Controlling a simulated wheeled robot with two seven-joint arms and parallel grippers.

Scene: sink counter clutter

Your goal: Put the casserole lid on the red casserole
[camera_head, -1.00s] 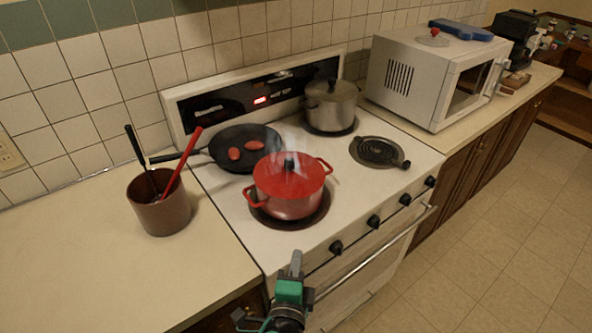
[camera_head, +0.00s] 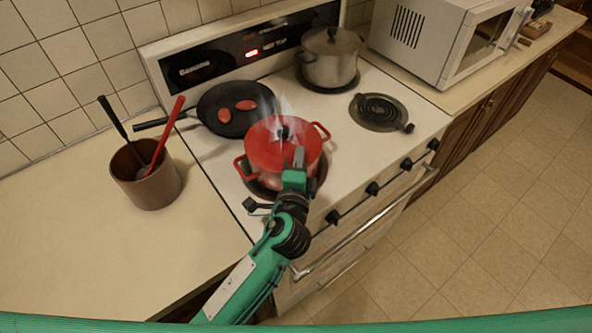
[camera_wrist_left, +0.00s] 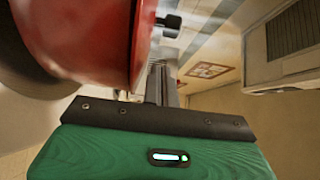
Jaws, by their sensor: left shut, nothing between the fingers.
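The red casserole (camera_head: 254,177) sits on the front left burner of the stove, with two side handles. The red casserole lid (camera_head: 265,148), with a black knob, lies on top of it and appears seated. Wisps of steam rise around the knob. My left gripper (camera_head: 298,156) is shut and empty at the casserole's front right side, covering part of it; whether it touches cannot be told. In the left wrist view, the casserole wall (camera_wrist_left: 75,35) fills the upper left and the knob (camera_wrist_left: 170,22) shows beyond the shut fingers (camera_wrist_left: 161,82). My right gripper is out of view.
A black pan (camera_head: 232,122) with two red items sits behind the casserole, and a steel pot (camera_head: 330,62) on the back right burner. The front right burner (camera_head: 380,111) is empty. A brown utensil crock (camera_head: 147,187) stands left. A microwave (camera_head: 425,40) stands right.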

